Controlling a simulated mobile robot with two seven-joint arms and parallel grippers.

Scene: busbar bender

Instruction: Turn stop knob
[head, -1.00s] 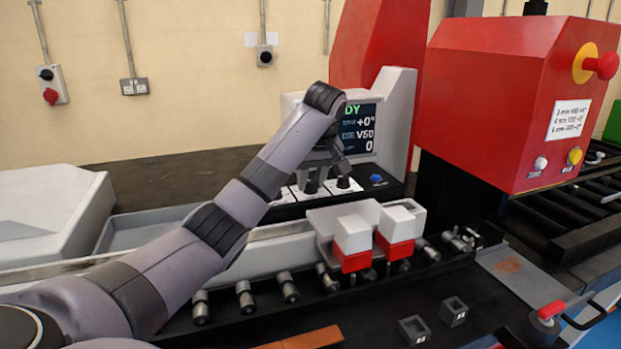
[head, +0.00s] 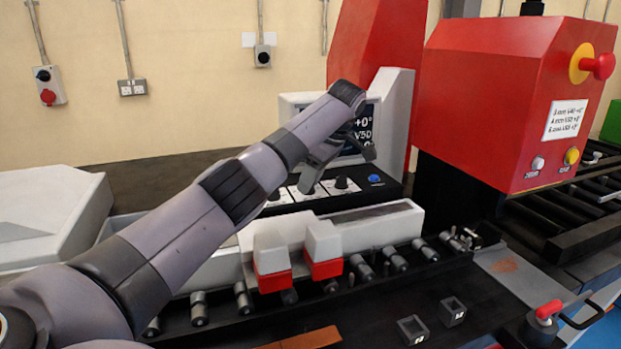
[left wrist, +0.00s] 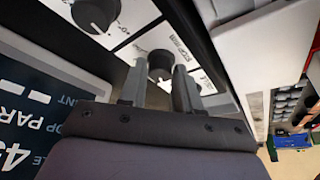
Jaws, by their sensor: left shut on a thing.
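The stop knob (left wrist: 160,60) is a dark round knob on a pale label plate printed with "STOP" text, in the left wrist view. My left gripper (left wrist: 161,80) has one finger on each side of it and is shut on it. In the head view, my left gripper (head: 312,180) reaches down to the row of knobs below the display, and its wrist hides part of the screen (head: 362,125). My right gripper is not in view.
Another knob (left wrist: 97,12) is beside the held one. A blue button (head: 376,179) is right of the knobs. A carriage with two red-and-white blocks (head: 272,262) sits in front, above several rollers. The red machine head (head: 490,100) stands at the right.

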